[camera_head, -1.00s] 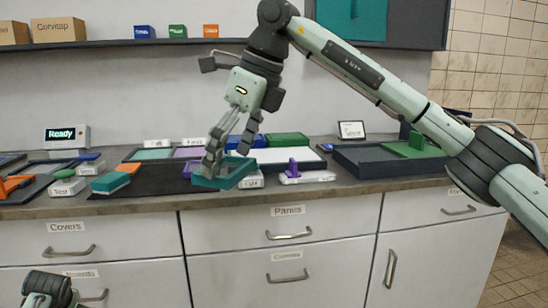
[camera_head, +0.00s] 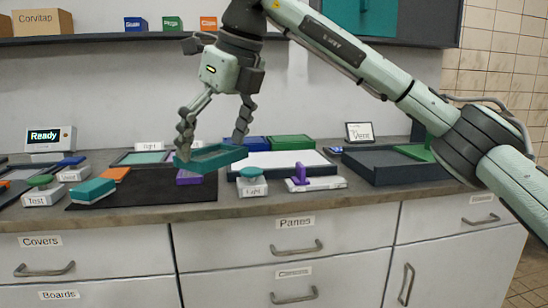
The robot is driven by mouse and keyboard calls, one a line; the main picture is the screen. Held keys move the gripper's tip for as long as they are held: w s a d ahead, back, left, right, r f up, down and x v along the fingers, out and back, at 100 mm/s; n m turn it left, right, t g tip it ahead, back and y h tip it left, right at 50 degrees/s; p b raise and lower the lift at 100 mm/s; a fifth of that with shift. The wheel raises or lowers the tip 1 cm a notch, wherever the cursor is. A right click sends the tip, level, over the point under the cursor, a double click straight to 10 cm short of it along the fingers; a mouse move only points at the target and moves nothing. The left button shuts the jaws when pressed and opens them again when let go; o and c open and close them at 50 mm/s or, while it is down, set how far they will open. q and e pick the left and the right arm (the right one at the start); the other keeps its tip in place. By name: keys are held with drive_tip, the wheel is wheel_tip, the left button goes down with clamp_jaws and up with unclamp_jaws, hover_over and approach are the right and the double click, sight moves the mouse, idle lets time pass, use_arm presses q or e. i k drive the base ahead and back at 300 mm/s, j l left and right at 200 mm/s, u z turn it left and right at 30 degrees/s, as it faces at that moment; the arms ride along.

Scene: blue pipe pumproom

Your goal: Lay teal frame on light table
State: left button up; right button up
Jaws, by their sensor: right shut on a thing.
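My right gripper (camera_head: 211,146) reaches down from above, its two fingers spread across the teal frame (camera_head: 212,163). It holds the frame slightly tilted above the counter, over the edge of a dark mat (camera_head: 140,194). A purple block (camera_head: 188,178) shows partly below the frame. A flat white panel (camera_head: 285,160), which looks like the light table, lies to the right of the frame. A white block with a teal top and a label that seems to read "Light" (camera_head: 252,188) stands in front of it. My left gripper is out of view.
A white base with a purple upright (camera_head: 315,182) stands right of the Light block. Blue and green boxes (camera_head: 291,142) stand behind the panel. A dark tray (camera_head: 380,168) is at right. A teal and white block (camera_head: 93,191) lies on the mat.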

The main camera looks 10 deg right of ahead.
sight(256, 160)
drive_tip(key=i, duration=1.2)
